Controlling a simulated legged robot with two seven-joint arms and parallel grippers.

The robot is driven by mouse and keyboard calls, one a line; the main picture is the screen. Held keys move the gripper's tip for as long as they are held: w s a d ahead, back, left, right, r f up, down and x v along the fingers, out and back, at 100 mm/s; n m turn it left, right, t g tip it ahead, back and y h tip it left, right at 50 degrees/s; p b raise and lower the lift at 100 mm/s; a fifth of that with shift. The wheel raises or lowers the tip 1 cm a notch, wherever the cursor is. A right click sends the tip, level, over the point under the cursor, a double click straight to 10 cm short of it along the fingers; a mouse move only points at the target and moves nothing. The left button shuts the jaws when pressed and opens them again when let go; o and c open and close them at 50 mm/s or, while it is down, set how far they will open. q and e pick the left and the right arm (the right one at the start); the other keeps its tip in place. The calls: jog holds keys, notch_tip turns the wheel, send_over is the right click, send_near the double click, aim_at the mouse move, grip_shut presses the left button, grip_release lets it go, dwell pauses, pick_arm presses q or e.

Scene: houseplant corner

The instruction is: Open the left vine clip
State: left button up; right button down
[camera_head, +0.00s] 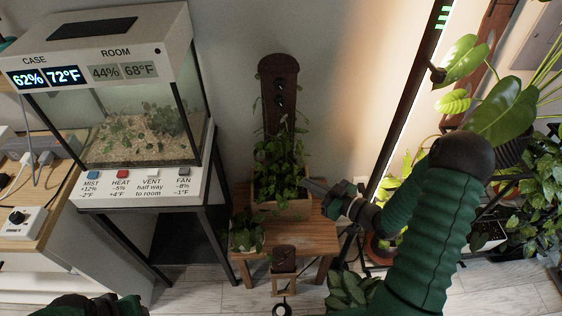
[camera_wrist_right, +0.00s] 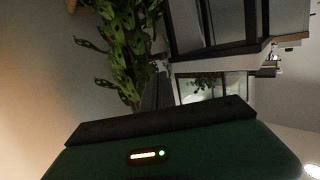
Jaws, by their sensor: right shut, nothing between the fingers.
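A dark brown upright board (camera_head: 278,70) rises behind a leafy vine (camera_head: 281,160) in a wooden planter box (camera_head: 290,208). Small dark fittings (camera_head: 279,92) sit on the board, one above the other. They are too small to tell whether one is the left vine clip or whether it is open. My right gripper (camera_head: 312,184) is shut and empty, just right of the vine's lower leaves. Vine leaves also fill the upper left of the right wrist view (camera_wrist_right: 125,45). Part of my left arm shows at the lower left edge of the head view; its fingers are not seen.
The planter stands on a wooden stool (camera_head: 312,236). A small potted plant (camera_head: 246,232) and a brown block (camera_head: 284,259) are in front. A glass terrarium case (camera_head: 138,120) stands left. A black lamp post (camera_head: 408,100) and large leafy plants (camera_head: 508,112) crowd the right.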

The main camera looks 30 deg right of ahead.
jog(key=b+x, duration=0.2)
jog(key=x, duration=1.2)
jog(key=shift+a+b, duration=0.2)
jog(key=shift+b, duration=0.1)
jog(key=shift+r, duration=0.1)
